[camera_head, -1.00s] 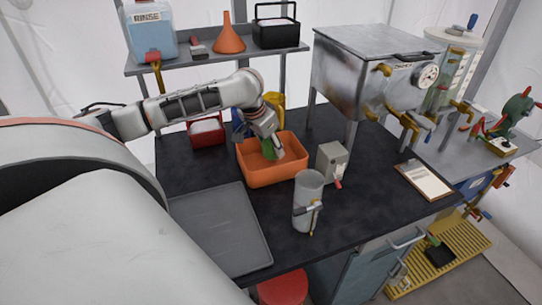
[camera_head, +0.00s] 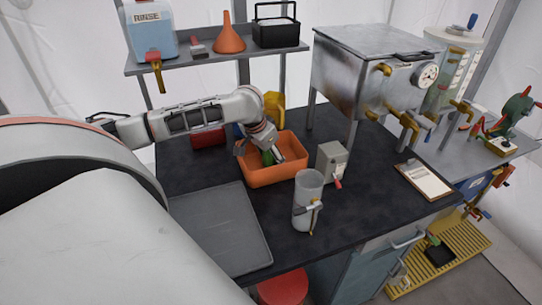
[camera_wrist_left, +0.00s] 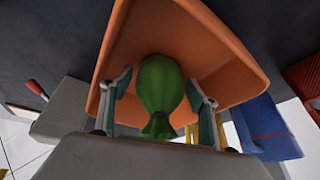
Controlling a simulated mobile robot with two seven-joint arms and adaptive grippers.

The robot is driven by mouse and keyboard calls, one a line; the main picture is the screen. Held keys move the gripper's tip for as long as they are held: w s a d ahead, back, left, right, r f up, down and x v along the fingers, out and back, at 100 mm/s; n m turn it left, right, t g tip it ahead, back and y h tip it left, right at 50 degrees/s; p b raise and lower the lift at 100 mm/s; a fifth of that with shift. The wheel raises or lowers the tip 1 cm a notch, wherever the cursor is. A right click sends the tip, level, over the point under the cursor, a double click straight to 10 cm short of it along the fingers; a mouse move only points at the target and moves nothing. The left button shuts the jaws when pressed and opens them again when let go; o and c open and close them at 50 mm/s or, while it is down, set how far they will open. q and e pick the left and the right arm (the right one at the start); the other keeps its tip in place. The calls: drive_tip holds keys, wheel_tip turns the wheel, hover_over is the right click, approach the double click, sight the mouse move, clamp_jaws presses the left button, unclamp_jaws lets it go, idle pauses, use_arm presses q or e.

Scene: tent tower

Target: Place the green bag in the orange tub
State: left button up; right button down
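The orange tub (camera_head: 275,177) stands on the black bench. The green bag (camera_head: 267,158) is inside the tub, partly hidden by my left gripper (camera_head: 260,153), which is over the tub's back left part. In the left wrist view the green bag (camera_wrist_left: 160,92) lies between the two spread fingers of my left gripper (camera_wrist_left: 160,100), with a gap on each side. The tub's orange walls (camera_wrist_left: 185,25) surround the bag there. The fingers look open. Whether the bag rests fully on the tub floor is hard to tell. My right gripper is not in view.
A grey tray (camera_head: 215,235) lies in front left of the tub. A clear cylinder (camera_head: 307,205) and a grey box (camera_head: 332,162) stand to its right. A red bin (camera_head: 207,137) and a yellow jug (camera_head: 273,105) are behind it. A shelf (camera_head: 215,58) runs above.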

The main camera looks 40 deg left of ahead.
use_arm(q)
drive_tip(key=shift+r, duration=0.1)
drive_tip(key=shift+r, duration=0.3)
drive_tip(key=v, duration=1.1)
drive_tip(key=shift+s+r, duration=0.15)
drive_tip(key=shift+r, duration=0.1)
drive_tip(key=shift+d+f, duration=0.1)
